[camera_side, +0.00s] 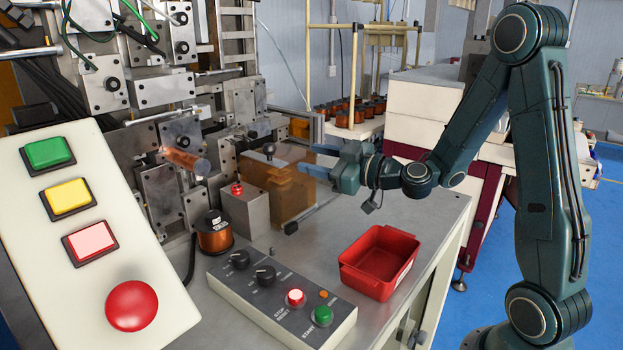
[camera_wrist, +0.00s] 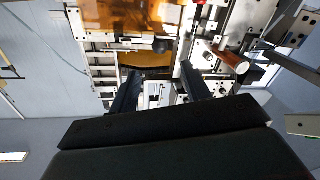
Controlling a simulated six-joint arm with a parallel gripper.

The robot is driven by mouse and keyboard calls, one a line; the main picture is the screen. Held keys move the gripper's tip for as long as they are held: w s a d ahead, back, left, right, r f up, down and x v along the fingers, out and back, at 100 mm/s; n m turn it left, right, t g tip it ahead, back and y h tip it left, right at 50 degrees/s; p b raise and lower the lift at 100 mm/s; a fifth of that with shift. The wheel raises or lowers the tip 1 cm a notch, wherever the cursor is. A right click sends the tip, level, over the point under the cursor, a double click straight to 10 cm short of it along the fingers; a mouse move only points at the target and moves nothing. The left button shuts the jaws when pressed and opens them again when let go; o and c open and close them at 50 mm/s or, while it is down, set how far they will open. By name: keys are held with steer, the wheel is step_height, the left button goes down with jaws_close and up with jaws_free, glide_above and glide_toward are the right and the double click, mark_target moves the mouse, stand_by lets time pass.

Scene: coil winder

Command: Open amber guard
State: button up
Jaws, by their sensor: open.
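The amber guard (camera_side: 290,195) is a see-through orange-brown panel on the coil winder, standing above the bench. It also shows at the top of the wrist view (camera_wrist: 140,14). A dark round knob (camera_side: 268,149) sits by its upper edge; a dark knob also shows below the panel in the wrist view (camera_wrist: 160,46). My gripper (camera_side: 314,161) is beside the upper right part of the guard in the side view, with its blue-grey fingers pointing left. In the wrist view its two dark fingers (camera_wrist: 160,82) are apart with nothing between them. I cannot tell the exact gap to the guard.
The copper coil (camera_side: 186,161) sits on the winder left of the guard. On the bench are a wire spool (camera_side: 214,234), a control box (camera_side: 282,299) and an empty red tray (camera_side: 378,262). A button panel (camera_side: 92,225) fills the left foreground.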

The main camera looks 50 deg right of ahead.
mark_target(275, 150)
steer(key=shift+w+a, duration=0.35)
steer(key=shift+w, duration=1.7)
steer(key=shift+w+a, duration=0.3)
steer(key=shift+w, duration=1.7)
steer(key=shift+w+a, duration=0.35)
steer(key=shift+w, duration=1.7)
steer(key=shift+d, duration=0.1)
jaws_close()
